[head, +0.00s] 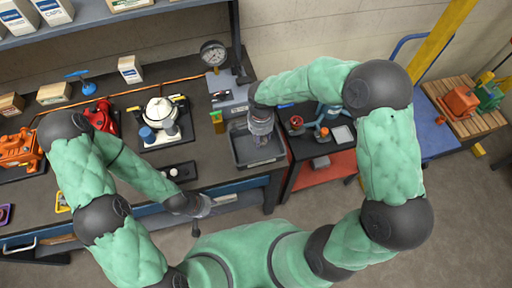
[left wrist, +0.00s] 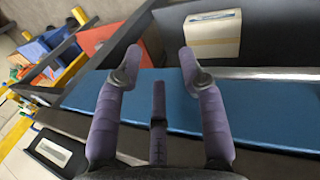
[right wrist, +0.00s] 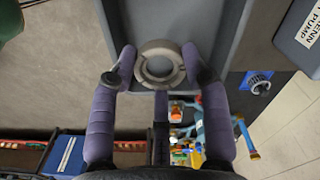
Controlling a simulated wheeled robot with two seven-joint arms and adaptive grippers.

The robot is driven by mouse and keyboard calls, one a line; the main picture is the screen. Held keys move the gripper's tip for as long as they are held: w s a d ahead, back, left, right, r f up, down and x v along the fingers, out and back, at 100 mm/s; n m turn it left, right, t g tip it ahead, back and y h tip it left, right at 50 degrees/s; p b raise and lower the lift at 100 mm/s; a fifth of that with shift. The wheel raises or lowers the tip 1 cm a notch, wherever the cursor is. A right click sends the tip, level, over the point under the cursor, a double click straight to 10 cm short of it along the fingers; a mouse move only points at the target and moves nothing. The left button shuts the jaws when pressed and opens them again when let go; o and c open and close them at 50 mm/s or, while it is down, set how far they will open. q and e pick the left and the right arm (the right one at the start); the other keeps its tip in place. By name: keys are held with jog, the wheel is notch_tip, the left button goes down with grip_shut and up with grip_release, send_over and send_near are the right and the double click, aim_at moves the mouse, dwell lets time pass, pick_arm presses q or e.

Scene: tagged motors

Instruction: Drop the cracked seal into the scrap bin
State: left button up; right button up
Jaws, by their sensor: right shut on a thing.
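A pale grey ring, the seal (right wrist: 146,52), is pinched between the fingertips of my right gripper (right wrist: 158,66) in the right wrist view. I cannot make out a crack in it. In the head view my right gripper (head: 261,138) is over an open grey bin (head: 240,160) at the right end of the bench, and hides part of it. The bin's grey inside also shows behind the ring in the right wrist view (right wrist: 220,20). No scrap label is readable on it. My left gripper (left wrist: 160,58) is open and empty, in front of the bench edge in the head view (head: 197,226).
A pressure gauge (head: 213,54) stands behind the bin. A white round motor part (head: 160,111) and a small black tray (head: 180,171) are left of it. A dark side table (head: 300,170) with coloured parts stands right of the bin.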

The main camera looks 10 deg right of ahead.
jog(key=shift+f+b, duration=0.7)
jog(key=shift+f, duration=0.95)
jog(key=o, duration=1.2)
jog(key=shift+r, duration=0.15)
notch_tip(320, 180, up, 12)
jog(key=shift+f, duration=0.1)
